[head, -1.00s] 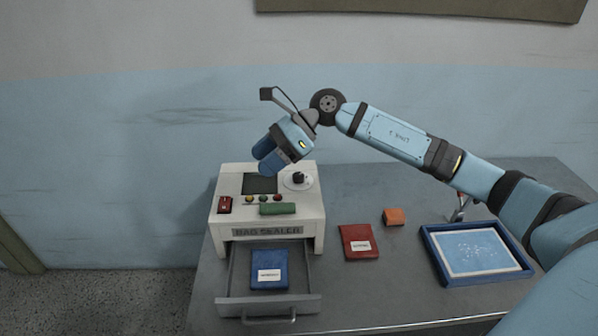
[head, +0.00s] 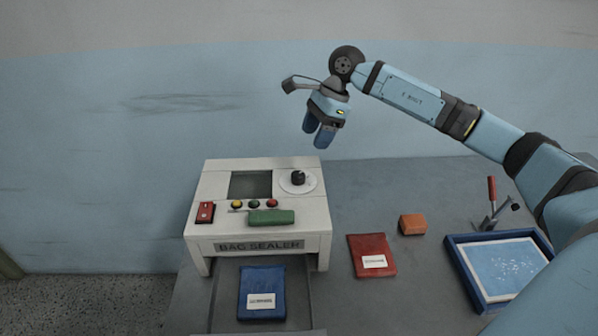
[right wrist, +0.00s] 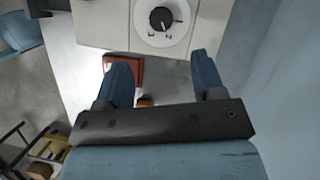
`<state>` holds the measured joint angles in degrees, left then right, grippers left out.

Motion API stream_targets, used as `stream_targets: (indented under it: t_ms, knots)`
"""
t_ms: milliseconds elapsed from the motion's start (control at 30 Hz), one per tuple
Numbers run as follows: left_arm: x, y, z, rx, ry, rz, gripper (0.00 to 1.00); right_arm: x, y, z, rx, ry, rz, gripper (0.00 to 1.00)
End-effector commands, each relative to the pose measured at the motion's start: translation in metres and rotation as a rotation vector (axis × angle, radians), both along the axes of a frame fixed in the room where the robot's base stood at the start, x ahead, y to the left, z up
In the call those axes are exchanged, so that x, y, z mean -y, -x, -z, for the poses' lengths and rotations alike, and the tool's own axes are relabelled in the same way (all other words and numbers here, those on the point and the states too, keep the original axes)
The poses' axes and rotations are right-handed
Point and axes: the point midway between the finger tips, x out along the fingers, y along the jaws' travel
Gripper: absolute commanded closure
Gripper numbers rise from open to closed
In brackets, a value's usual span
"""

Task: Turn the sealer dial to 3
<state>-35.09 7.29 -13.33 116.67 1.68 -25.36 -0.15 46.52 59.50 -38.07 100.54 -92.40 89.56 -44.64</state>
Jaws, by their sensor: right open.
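The bag sealer (head: 215,185) is a white box on the grey table. Its dial (head: 298,178), a black knob on a round white plate, is at the top's back right corner. The dial also shows in the right wrist view (right wrist: 161,18), with a pale pointer line; its marks are too small to read. My right gripper (head: 317,139) is open and empty, fingers pointing down, above and slightly behind the dial. In the right wrist view its two blue fingers (right wrist: 160,72) are apart, with the dial beyond them. My left gripper is not in view.
The open drawer (head: 222,295) at the sealer's front holds a blue packet (head: 262,292). A red packet (head: 371,256), an orange block (head: 412,223) and a blue-framed tray (head: 465,270) lie to the right. A red-handled tool (head: 491,200) stands behind the tray.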

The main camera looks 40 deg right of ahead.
Motion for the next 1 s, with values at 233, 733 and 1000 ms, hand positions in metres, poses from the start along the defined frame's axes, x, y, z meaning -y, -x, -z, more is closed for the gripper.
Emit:
stream_targets:
  t_ms: [233, 733, 1000]
  knots:
    - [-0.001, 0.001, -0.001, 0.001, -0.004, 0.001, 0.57, -0.021, -0.005, 0.051, -0.005, -0.002, -0.001, 0.37]
    - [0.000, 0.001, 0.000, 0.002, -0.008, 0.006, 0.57, -0.042, -0.010, 0.103, -0.002, -0.001, -0.001, 0.37]
    - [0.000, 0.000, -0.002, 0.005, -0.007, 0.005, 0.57, -0.042, -0.010, 0.103, -0.002, -0.001, -0.001, 0.46]
